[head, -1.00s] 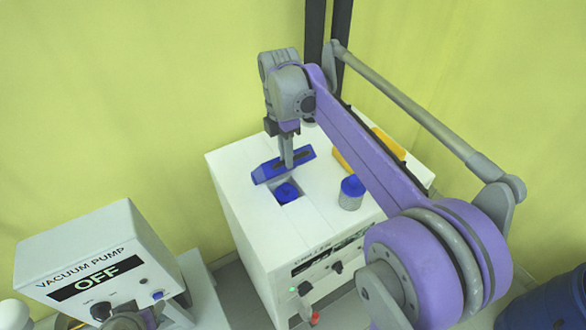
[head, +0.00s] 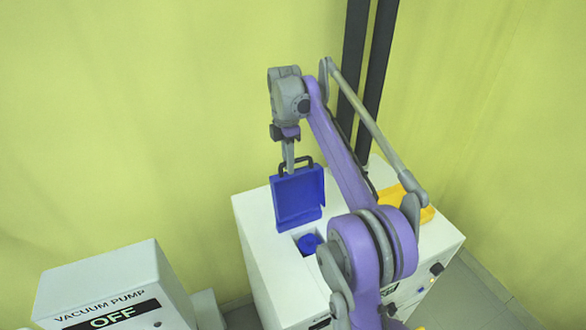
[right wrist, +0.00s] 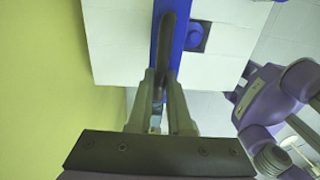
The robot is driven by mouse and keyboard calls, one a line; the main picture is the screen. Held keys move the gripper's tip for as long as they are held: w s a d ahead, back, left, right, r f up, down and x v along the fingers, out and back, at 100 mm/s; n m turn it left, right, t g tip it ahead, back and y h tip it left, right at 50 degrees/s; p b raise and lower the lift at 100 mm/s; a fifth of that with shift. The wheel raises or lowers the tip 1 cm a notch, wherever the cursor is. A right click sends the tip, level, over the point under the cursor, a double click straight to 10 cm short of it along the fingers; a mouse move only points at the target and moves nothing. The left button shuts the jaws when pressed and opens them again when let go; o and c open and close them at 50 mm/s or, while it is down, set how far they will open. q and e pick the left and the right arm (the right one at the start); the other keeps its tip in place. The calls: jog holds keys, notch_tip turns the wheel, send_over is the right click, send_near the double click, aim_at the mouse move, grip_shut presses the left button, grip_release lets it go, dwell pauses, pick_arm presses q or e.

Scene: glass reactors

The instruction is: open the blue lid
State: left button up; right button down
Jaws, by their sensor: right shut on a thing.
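The blue lid (head: 299,198) stands nearly upright on top of the white machine (head: 262,245), at the far side of a square opening. A dark handle (head: 308,160) is at its upper edge. My right gripper (head: 288,168) is shut on this handle from above. In the right wrist view, the fingers (right wrist: 160,98) close around the dark handle, and the blue lid (right wrist: 154,60) shows nearly edge-on. A blue round-topped part (head: 309,243) sits in the uncovered opening. My left gripper is not in view.
A vacuum pump (head: 110,285) reading OFF stands at the lower left. A yellow object (head: 393,198) lies on the machine's right side, partly hidden by my right arm. Two dark posts (head: 370,70) rise behind. Yellow-green curtains (head: 150,120) surround the area.

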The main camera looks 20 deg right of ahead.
jog(key=shift+w, duration=0.45)
jog(key=c, duration=0.8)
grip_release()
jog(key=shift+c, duration=0.2)
